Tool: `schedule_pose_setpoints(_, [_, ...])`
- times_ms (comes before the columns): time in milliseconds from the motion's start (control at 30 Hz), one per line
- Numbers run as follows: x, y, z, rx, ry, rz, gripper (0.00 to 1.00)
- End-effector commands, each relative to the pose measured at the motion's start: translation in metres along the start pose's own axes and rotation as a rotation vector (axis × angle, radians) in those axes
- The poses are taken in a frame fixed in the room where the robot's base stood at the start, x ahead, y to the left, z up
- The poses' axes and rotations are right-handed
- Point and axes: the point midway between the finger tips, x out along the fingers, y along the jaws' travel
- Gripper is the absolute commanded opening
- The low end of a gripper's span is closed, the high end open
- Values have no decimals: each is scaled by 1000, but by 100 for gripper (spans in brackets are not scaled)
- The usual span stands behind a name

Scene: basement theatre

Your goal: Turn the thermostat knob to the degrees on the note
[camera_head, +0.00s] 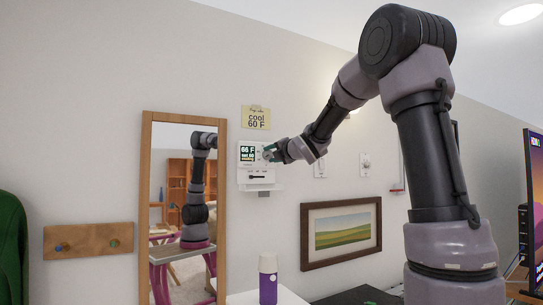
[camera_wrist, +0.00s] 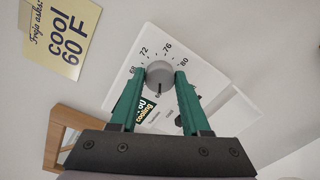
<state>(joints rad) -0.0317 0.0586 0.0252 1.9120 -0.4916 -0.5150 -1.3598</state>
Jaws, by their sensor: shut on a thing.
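The yellow note (camera_head: 256,118) on the wall reads "cool 60 F"; it also shows in the wrist view (camera_wrist: 62,38). Below it is the white thermostat (camera_head: 244,181) with a dark display (camera_head: 247,153). The top line looks like "66 F"; the set line is too small to read surely. In the wrist view, the grey round knob (camera_wrist: 159,73) has a dark mark pointing down toward my gripper, with 68, 72, 76 and 80 around its far side. My gripper (camera_head: 270,153) is shut on the knob, one green finger on each side. The left finger partly covers the display; "cooling" shows there.
A slider switch (camera_head: 258,177) sits below the display. A wood-framed mirror (camera_head: 148,200) hangs left of the thermostat, and a framed landscape (camera_head: 341,232) is below right. A purple bottle (camera_head: 268,285) stands on a surface below. Wall switches (camera_head: 365,164) are to the right.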

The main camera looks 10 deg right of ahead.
Motion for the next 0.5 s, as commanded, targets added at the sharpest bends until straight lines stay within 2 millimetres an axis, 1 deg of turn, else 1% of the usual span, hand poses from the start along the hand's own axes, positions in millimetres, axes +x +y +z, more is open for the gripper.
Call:
schedule_pose_setpoints(300, [0, -2, -1, -2, 2, -4, 0])
schedule_pose_setpoints(333, [0, -2, -1, -2, 2, -4, 54])
schedule_pose_setpoints(400, [0, -2, -1, -1, 2, -3, 77])
schedule_pose_setpoints(500, [0, -1, -1, -1, 1, -3, 77])
